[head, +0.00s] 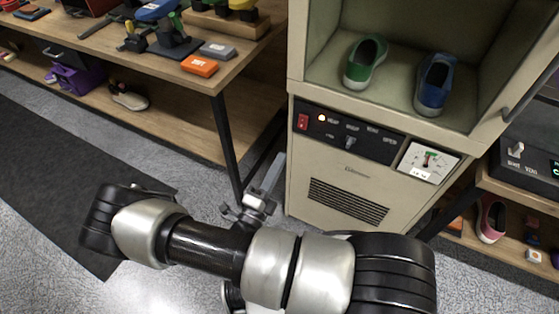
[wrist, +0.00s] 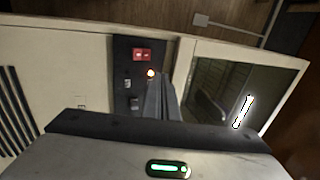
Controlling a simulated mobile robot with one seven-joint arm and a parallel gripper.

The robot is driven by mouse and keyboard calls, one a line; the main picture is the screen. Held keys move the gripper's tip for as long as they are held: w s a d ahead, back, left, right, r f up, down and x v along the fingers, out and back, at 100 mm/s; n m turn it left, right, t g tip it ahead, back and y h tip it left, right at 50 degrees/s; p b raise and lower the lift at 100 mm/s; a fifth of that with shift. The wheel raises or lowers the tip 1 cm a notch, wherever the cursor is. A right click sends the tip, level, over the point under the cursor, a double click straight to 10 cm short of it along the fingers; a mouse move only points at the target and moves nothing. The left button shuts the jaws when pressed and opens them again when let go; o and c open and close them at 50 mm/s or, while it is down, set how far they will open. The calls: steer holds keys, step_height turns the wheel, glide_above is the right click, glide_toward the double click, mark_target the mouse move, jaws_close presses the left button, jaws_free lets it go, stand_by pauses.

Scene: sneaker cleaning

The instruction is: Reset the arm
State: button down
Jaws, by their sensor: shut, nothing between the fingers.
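My gripper (head: 272,172) is shut and empty. It is low in front of the left side of a beige cabinet machine (head: 348,172), and my arm crosses the lower part of the head view. In the wrist view the closed fingers (wrist: 161,93) show in front of the dark control panel (wrist: 126,60), apparently without holding anything.
A green shoe (head: 366,62) and a blue shoe (head: 434,82) stand in the machine's upper chamber. A wooden workbench (head: 225,75) with tools is at the left, its dark leg close behind my gripper. A shelf with a pink shoe (head: 491,219) is at the right. Grey floor is open at the left.

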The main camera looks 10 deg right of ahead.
steer(key=s+d+r+m+g+y, duration=0.2)
steer(key=s+d+r+m+g, duration=0.3)
steer(key=m, duration=0.6)
steer(key=s+r+m+g+y, duration=0.25)
steer(key=r+m+g, duration=0.55)
steer(key=m, duration=0.4)
steer(key=s+d+r+m+g+y, duration=0.2)
steer(key=s+d+r+m+g, duration=0.3)
steer(key=m, duration=0.6)
steer(key=s+a+r+m+t+y+p, duration=0.1)
steer(key=r+m+p, duration=0.5)
steer(key=r, duration=0.9)
steer(key=s+a+r+m+t+y+p, duration=0.1)
steer(key=a+r+m+t+y+p, duration=0.2)
steer(key=r+p, duration=0.8)
step_height(320, 180, up, 5)
steer(key=m+t+y, duration=0.2)
steer(key=m, duration=0.1)
steer(key=shift+s+a+m, duration=0.3)
steer(key=shift+m, duration=0.1)
steer(key=shift+r, duration=0.1)
